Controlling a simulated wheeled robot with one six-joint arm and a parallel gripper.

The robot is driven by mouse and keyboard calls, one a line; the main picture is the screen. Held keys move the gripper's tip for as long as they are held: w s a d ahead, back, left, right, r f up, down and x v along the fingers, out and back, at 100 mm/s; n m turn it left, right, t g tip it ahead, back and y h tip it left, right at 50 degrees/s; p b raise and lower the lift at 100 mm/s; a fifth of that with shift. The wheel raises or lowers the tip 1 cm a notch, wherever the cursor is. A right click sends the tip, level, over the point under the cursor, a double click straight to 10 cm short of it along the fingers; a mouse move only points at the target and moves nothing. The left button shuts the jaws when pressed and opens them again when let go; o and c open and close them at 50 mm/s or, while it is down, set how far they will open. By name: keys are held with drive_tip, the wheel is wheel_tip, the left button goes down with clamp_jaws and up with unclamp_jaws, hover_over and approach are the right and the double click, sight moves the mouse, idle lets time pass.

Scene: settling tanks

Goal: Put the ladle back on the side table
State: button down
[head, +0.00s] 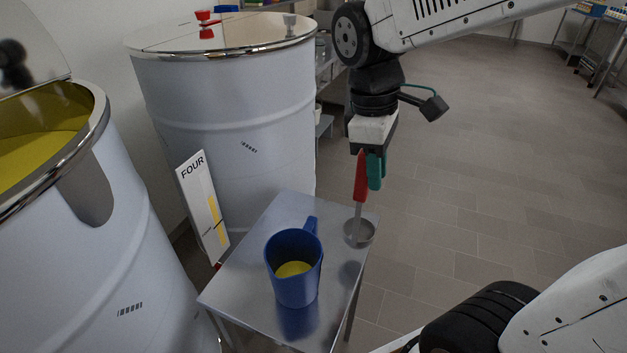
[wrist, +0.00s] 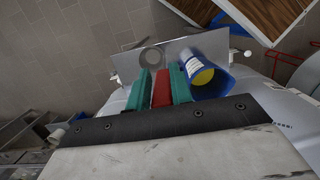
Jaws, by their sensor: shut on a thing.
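My gripper (head: 368,170) is shut on the red handle of the ladle (head: 360,180). The ladle hangs upright, its metal bowl (head: 359,233) low at the right edge of the side table (head: 290,212). I cannot tell whether the bowl touches the tabletop. In the wrist view, the red handle (wrist: 161,88) lies between the green fingers of my gripper (wrist: 161,85), with the bowl (wrist: 151,58) beyond over the side table (wrist: 175,47).
A blue jug (head: 285,278) with yellow liquid stands on the side table, left of the ladle. An open tank (head: 120,260) of yellow liquid is at left. A lidded tank (head: 235,125) stands behind, near a "FOUR" gauge board (head: 203,212). Open floor lies to the right.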

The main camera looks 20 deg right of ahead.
drive_tip(key=w+a+f, duration=0.2)
drive_tip(key=w, duration=0.4)
drive_tip(key=w+a+f, duration=0.2)
drive_tip(key=w+f, duration=0.1)
drive_tip(key=w, duration=0.4)
drive_tip(key=shift+w, duration=0.3)
drive_tip(key=shift+a, duration=0.1)
drive_tip(key=c, duration=1.3)
unclamp_jaws()
drive_tip(key=shift+f, duration=0.1)
drive_tip(key=shift+o, duration=0.2)
wheel_tip(320, 180, up, 12)
drive_tip(key=w+a, duration=0.1)
drive_tip(key=s+d+m, duration=0.1)
drive_tip(key=s, duration=0.3)
drive_tip(key=s+d+m, duration=0.1)
drive_tip(key=s+m, duration=0.1)
drive_tip(key=s, duration=0.2)
drive_tip(key=s+d+m+t, duration=0.1)
drive_tip(key=s, duration=0.4)
drive_tip(key=shift+d+y, duration=0.3)
drive_tip(key=shift+d, duration=0.05)
drive_tip(key=s+d+f+m+t, duration=0.1)
drive_tip(key=s+f+m, duration=0.3)
drive_tip(key=s, duration=0.7)
drive_tip(key=shift+s+d+f+m+t+y, duration=0.15)
drive_tip(key=shift+d+f+m+t+y, duration=0.2)
drive_tip(key=shift+f, duration=0.45)
